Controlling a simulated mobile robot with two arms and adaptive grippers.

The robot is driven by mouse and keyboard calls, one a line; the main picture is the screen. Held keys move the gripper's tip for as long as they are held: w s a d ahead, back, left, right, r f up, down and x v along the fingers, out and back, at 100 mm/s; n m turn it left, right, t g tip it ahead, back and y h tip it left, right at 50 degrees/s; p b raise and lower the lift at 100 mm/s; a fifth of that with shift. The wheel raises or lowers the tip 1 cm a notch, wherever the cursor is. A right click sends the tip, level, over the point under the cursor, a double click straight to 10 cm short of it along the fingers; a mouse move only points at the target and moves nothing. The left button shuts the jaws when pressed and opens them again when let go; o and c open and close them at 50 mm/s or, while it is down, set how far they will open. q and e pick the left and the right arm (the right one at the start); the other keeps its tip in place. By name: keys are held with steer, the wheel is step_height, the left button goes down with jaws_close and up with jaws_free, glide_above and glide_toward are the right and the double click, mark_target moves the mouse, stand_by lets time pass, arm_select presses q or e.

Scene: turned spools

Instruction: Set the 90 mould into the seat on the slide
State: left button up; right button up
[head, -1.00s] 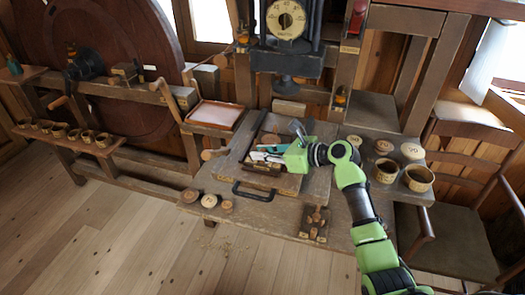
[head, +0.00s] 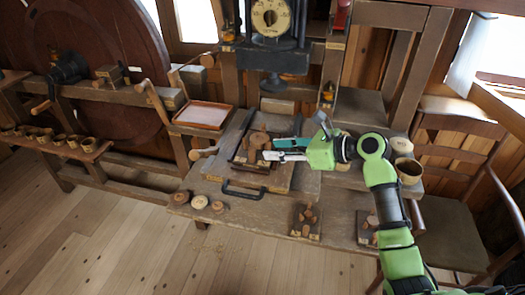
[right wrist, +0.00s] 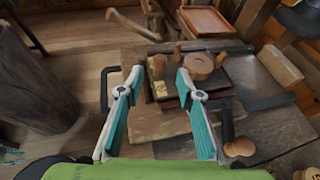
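My right gripper (head: 283,150) is open and empty, its two fingers apart over the right part of the slide (head: 285,178). It also shows open in the right wrist view (right wrist: 157,88). The slide is a wooden board with a dark handle at its front. On it is a dark-framed seat area (head: 249,167) with a round wooden piece (head: 258,139) and smaller blocks. The round piece also shows in the right wrist view (right wrist: 199,66), beyond the fingers. A cup-shaped mould (head: 408,170) stands at the right; its number is unreadable, and my arm hides things beside it. My left gripper is out of view.
A press (head: 272,62) stands behind the slide. Numbered discs (head: 199,202) lie at the bench's front left. Peg blocks (head: 306,221) stand at its front. A tray (head: 203,115) and a rack of small cups (head: 60,141) are at the left. A chair (head: 455,205) is at the right.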

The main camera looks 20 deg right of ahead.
steer(key=shift+v, duration=1.25)
